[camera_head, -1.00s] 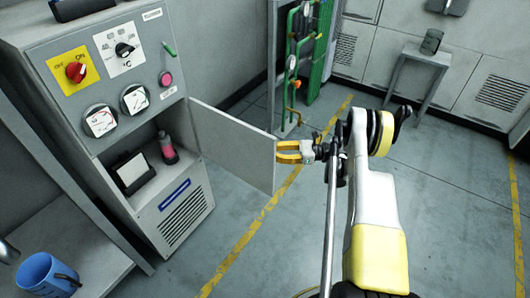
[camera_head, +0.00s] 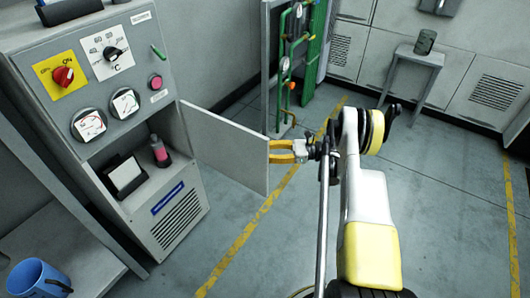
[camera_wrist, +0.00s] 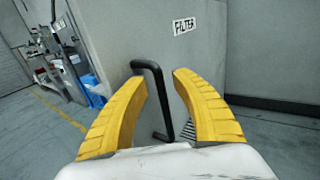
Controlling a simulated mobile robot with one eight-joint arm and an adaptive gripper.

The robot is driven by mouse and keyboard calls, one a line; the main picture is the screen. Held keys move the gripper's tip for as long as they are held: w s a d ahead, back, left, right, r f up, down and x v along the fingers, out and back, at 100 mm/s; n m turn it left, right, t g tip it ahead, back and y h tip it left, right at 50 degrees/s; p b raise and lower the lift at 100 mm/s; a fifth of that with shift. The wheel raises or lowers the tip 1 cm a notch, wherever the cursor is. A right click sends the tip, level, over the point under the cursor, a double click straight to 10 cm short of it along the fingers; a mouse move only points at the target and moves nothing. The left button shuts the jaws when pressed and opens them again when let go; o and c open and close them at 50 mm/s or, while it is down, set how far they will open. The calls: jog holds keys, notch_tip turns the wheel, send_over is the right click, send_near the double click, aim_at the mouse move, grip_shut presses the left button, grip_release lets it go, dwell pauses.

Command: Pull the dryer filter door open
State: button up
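The dryer filter door (camera_head: 225,150) stands swung wide open from the grey dryer cabinet (camera_head: 130,75), showing its inside in the head view. In the wrist view, the door's outer face (camera_wrist: 245,45) carries a FILTER label (camera_wrist: 184,26) and a black bar handle (camera_wrist: 158,100). My gripper (camera_head: 270,152) is at the door's free edge. A gap shows to the right of the handle. Whether a finger touches it cannot be told.
A blue bucket (camera_head: 38,280) stands at lower left. Green pipework (camera_head: 285,75) and a small grey table (camera_head: 418,58) are farther back. The floor around the door is clear.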

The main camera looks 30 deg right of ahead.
jog(key=shift+r, duration=0.15)
notch_tip(320, 180, up, 10)
jog(key=shift+f, duration=0.1)
dwell(0.6)
